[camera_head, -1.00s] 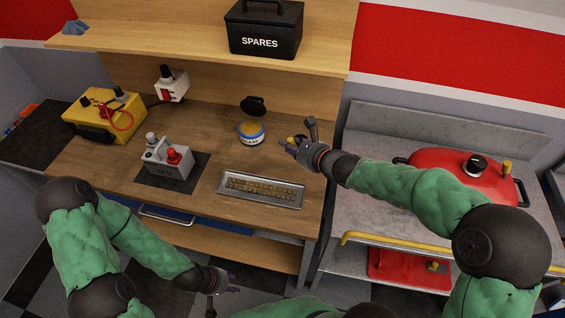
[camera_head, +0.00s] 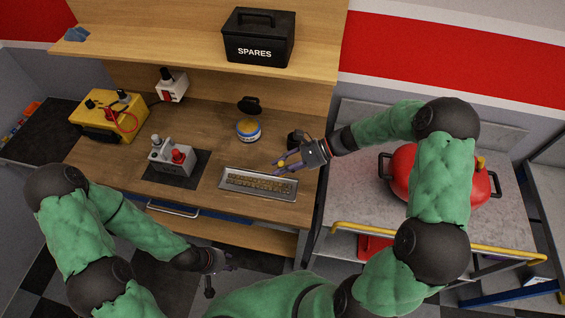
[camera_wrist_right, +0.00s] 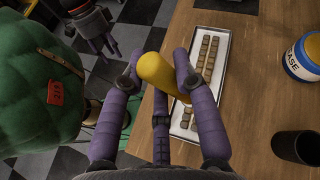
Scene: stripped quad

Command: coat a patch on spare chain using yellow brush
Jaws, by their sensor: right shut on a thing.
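The spare chain (camera_head: 258,184) lies flat in a shallow metal tray (camera_head: 228,189) on the wooden bench; its brown links also show in the right wrist view (camera_wrist_right: 207,60). My right gripper (camera_head: 281,163) is shut on the yellow brush, whose thick handle (camera_wrist_right: 157,72) shows between the fingers in the right wrist view. The gripper is by the tray's far right corner. The brush's bristle end is hidden, so I cannot tell whether it touches the chain. My left gripper (camera_head: 213,268) hangs low in front of the bench; its finger opening is unclear.
An open blue, white and yellow grease tub (camera_head: 248,130) stands behind the tray. A grey box with red and grey knobs (camera_head: 172,156) stands left on a dark mat. A yellow case (camera_head: 107,115) is farther left.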

